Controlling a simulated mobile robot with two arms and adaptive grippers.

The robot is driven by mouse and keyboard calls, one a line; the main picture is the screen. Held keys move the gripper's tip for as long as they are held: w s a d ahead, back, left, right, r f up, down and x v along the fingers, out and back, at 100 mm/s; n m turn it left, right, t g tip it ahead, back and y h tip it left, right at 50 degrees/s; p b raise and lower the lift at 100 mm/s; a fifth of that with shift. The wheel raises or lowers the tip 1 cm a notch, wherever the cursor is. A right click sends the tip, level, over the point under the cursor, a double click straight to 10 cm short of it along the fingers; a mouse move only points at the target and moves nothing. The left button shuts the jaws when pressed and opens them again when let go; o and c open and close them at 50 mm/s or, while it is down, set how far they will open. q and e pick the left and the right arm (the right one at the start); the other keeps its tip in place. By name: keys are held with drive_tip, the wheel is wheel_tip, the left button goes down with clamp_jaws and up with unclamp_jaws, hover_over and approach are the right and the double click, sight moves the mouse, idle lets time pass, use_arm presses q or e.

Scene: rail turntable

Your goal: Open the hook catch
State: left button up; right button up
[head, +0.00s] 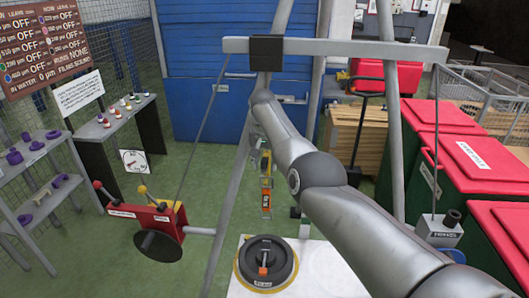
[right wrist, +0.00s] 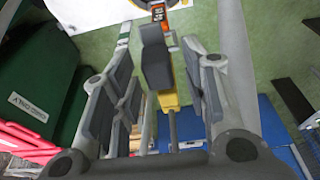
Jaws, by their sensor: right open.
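A narrow hanging fitting with a yellow body, which looks like the hook catch (head: 266,164), shows below the end of my right arm in the head view. An orange labelled part (head: 266,200) is at its lower end. In the right wrist view, a dark grey block (right wrist: 156,65) with a yellow part (right wrist: 168,92) behind it lies between the fingers of my right gripper (right wrist: 160,78). The fingers stand apart on either side of it. I cannot tell whether either finger touches it. The catch's upper end is partly hidden by my right arm. My left gripper is out of view.
A grey frame with a crossbar (head: 350,47) and slanting legs surrounds the catch. A dark round weight (head: 265,250) sits on a white plate below. A red lever box (head: 148,217) stands left, red-lidded green bins (head: 480,157) right.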

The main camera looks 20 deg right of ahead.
sight(264, 171)
drive_tip(key=v, duration=1.1)
drive_tip(key=shift+r, duration=0.35)
drive_tip(key=shift+s+a+f, duration=0.1)
drive_tip(key=shift+s, duration=0.05)
